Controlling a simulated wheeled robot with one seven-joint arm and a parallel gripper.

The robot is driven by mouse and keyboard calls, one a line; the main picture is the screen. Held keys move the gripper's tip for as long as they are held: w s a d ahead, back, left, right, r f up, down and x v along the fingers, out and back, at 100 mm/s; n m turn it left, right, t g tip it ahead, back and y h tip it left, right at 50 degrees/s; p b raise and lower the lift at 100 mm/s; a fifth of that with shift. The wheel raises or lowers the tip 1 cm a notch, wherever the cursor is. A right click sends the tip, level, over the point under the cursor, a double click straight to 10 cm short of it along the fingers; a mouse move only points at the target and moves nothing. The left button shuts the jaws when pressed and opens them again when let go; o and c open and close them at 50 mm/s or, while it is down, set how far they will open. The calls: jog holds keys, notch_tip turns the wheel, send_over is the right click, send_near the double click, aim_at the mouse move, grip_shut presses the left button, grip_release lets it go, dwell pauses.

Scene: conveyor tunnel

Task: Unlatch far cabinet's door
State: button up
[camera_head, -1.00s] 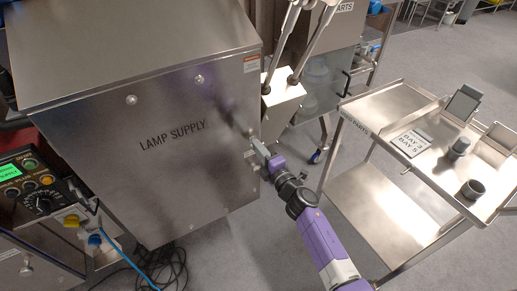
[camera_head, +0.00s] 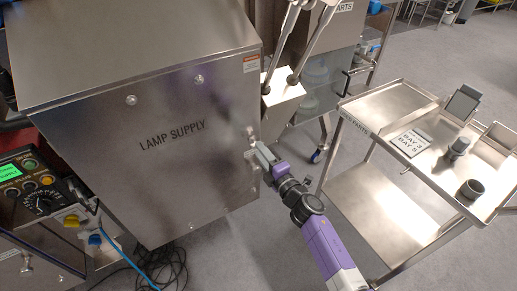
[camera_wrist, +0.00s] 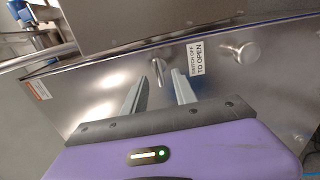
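A steel cabinet (camera_head: 165,175) marked LAMP SUPPLY stands at left in the head view, its front shut. My gripper (camera_head: 255,147) is at the right edge of that front. In the wrist view, my gripper (camera_wrist: 159,76) is open, its two grey fingers pointing at the cabinet face (camera_wrist: 100,82). A small upright metal latch piece (camera_wrist: 158,68) shows between and just beyond the fingertips; I cannot tell whether they touch it. A round metal knob (camera_wrist: 240,51) sits to its right, past a label (camera_wrist: 196,60) reading SWITCH OFF TO OPEN.
A steel trolley (camera_head: 375,205) with cups and a bay sign on top stands at right. Another cabinet (camera_head: 325,50) is behind. A control box (camera_head: 35,190) with plugs and a blue cable is at lower left. Bare floor lies below the gripper.

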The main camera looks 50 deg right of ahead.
jog(key=shift+v, duration=2.65)
